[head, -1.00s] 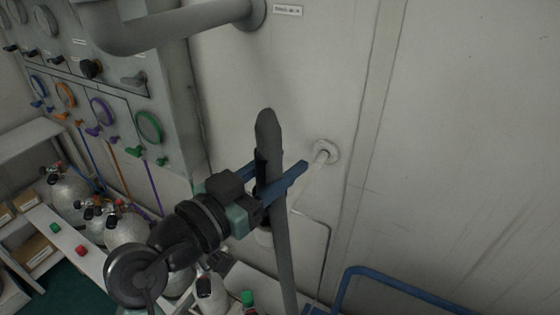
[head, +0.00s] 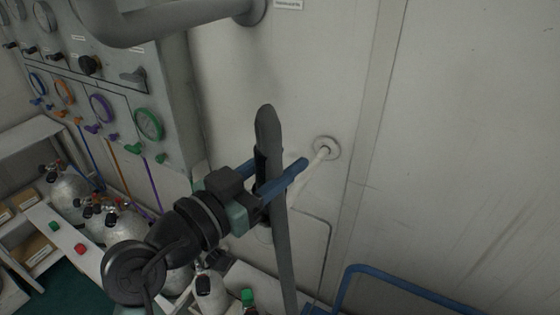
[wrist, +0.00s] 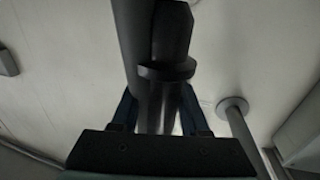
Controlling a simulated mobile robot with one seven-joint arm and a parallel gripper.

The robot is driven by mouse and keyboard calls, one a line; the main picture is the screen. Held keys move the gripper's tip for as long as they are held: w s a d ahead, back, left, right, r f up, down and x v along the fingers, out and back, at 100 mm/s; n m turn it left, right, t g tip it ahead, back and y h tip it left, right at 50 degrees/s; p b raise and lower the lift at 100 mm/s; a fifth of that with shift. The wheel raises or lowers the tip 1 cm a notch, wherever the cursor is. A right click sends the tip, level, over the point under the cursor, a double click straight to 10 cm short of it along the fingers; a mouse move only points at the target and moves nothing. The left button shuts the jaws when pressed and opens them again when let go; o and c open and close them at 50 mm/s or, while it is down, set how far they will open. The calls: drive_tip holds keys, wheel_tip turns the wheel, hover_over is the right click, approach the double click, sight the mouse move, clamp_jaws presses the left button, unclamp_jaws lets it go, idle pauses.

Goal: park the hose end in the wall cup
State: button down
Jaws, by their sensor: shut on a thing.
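My gripper (head: 278,180) has its blue fingers closed around the dark hose end (head: 262,168). The grey hose (head: 281,245) passes beside it and runs down out of the picture; its rounded top stands above the fingers. In the wrist view, a dark collared piece, seemingly the hose end (wrist: 165,72), sits between the fingers with the hose (wrist: 131,35) beside it. A round wall fitting (head: 327,148) with a pale rod is right of my gripper. A pale piece behind and below my gripper may be the cup; it is mostly hidden, so I cannot tell.
A gauge panel (head: 120,75) fills the left, with a thick grey pipe (head: 185,28) across its top. Gas cylinders (head: 125,225) stand by a white bench at lower left. A blue rail (head: 400,290) is at lower right. The wall on the right is clear.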

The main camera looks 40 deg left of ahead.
drive_tip(key=shift+f+b, duration=2.3)
drive_tip(key=shift+f, duration=0.1)
drive_tip(key=shift+c, duration=1.7)
unclamp_jaws()
drive_tip(key=shift+r, duration=0.1)
drive_tip(key=s+b, duration=0.3)
drive_tip(key=s, duration=1)
drive_tip(key=shift+d+b, duration=0.2)
drive_tip(key=shift+b, duration=0.15)
